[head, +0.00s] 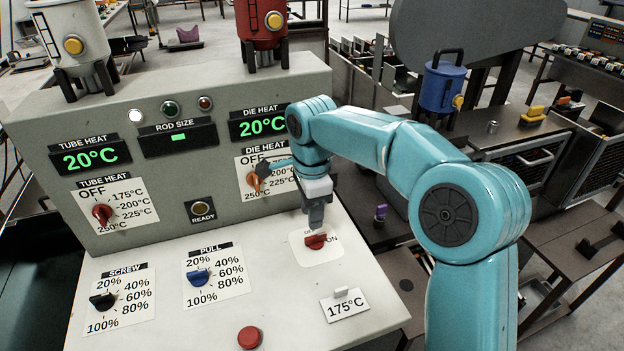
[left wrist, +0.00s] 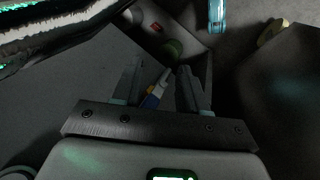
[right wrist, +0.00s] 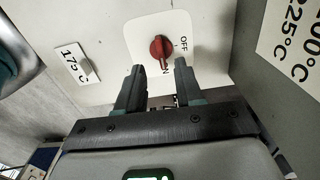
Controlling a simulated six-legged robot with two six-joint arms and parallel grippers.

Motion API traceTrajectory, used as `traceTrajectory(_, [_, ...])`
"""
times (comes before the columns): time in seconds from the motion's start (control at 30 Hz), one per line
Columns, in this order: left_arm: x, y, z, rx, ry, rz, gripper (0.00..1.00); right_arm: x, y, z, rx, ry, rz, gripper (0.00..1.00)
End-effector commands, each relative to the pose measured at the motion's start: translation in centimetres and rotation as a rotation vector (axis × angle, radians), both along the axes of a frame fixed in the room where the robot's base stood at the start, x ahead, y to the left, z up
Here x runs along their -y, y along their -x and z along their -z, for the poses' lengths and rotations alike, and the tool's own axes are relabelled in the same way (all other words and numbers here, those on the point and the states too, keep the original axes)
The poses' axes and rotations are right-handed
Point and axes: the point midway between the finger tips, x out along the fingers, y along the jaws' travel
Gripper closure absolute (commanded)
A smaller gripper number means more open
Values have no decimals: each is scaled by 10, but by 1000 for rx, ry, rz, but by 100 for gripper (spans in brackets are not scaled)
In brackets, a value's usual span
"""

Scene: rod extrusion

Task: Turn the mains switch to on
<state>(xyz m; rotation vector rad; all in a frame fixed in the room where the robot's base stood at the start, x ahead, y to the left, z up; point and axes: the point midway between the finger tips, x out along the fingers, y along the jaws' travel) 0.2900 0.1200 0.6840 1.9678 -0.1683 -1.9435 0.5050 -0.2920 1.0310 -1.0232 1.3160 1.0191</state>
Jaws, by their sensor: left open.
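The mains switch (head: 316,241) is a red knob on a white plate on the sloped panel, and it also shows in the right wrist view (right wrist: 158,49). The plate bears OFF and ON; the gripper partly hides the labels. I cannot tell clearly which label the knob points to. My right gripper (head: 317,218) is just above the knob in the head view. In the right wrist view its fingers (right wrist: 159,66) are open and empty, with the knob beyond the gap between the tips. My left gripper (left wrist: 160,66) is open in the left wrist view, away from the switch.
A 175°C card (head: 344,304) stands near the switch. A red button (head: 249,337), blue pull knob (head: 199,276) and black screw knob (head: 102,300) are on the same panel. An orange die heat knob (head: 254,181) is on the upright face behind my right arm.

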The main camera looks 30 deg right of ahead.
Motion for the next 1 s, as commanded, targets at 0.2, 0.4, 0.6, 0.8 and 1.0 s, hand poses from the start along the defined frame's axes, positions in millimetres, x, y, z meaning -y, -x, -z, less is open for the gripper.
traceTrajectory(0.2, [0, 0, -10, 0, 0, 0, 57, 0, -1, -58, 4, 0, 0, 64])
traceTrajectory(0.4, [0, 0, -15, 0, 0, 0, 57, 0, 0, -87, 2, 0, 0, 64])
traceTrajectory(0.6, [0, 0, -16, 0, 0, 0, 57, 0, 0, -94, 0, 1, 0, 64])
traceTrajectory(0.8, [0, 0, -16, 0, 0, 0, 57, 0, 0, -94, 0, 1, 0, 64])
traceTrajectory(1.0, [0, 0, -16, 0, 0, 0, 57, 0, 0, -94, 0, 1, 0, 64])
